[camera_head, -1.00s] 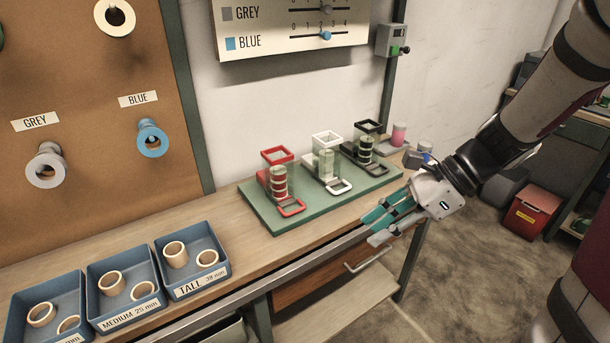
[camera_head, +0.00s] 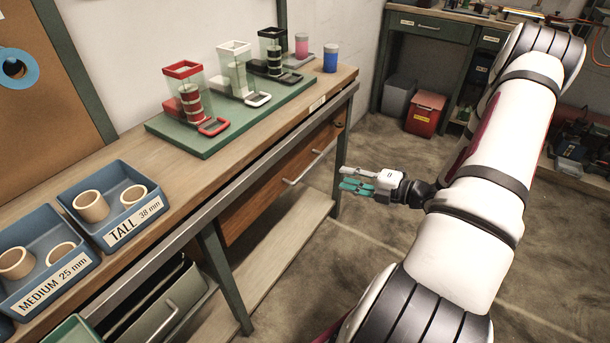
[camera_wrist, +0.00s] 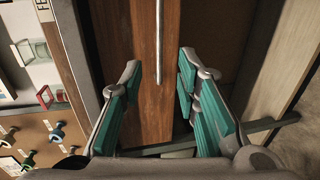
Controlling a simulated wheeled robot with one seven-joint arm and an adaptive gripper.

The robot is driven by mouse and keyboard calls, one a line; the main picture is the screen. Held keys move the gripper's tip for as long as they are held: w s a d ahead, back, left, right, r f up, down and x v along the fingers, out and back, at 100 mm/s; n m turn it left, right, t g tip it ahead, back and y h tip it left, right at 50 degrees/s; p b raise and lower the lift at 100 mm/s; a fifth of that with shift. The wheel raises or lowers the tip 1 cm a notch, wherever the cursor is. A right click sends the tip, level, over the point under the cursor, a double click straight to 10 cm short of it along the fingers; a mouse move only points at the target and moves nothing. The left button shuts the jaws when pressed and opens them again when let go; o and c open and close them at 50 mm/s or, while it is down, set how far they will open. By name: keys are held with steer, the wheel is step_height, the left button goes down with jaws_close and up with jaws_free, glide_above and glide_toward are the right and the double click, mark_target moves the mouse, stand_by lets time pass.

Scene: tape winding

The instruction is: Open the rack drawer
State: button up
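The brown wooden drawer (camera_head: 262,197) sits under the bench top and looks shut. Its silver bar handle (camera_head: 302,168) runs along its front. In the wrist view the drawer front (camera_wrist: 150,115) fills the middle, with the handle (camera_wrist: 159,45) running up the picture between my fingers. My gripper (camera_head: 345,179) is in front of the bench, to the right of the handle in the head view. In the wrist view my gripper (camera_wrist: 160,78) is open and empty, its teal-padded fingers on either side of the handle's line. It does not appear to touch the handle.
The bench top (camera_head: 150,168) carries a green tray (camera_head: 165,132) with several coloured stands, and blue bins (camera_head: 100,243) at left. A green leg (camera_head: 228,283) and lower shelf (camera_head: 275,240) are below the drawer. A red bin (camera_head: 424,115) stands at the back. Floor in front is clear.

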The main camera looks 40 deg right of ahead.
mark_target(309, 167)
steer(key=b+x, duration=0.3)
steer(key=x, duration=1)
steer(key=shift+w+a, duration=0.1)
steer(key=shift+w, duration=0.25)
jaws_close()
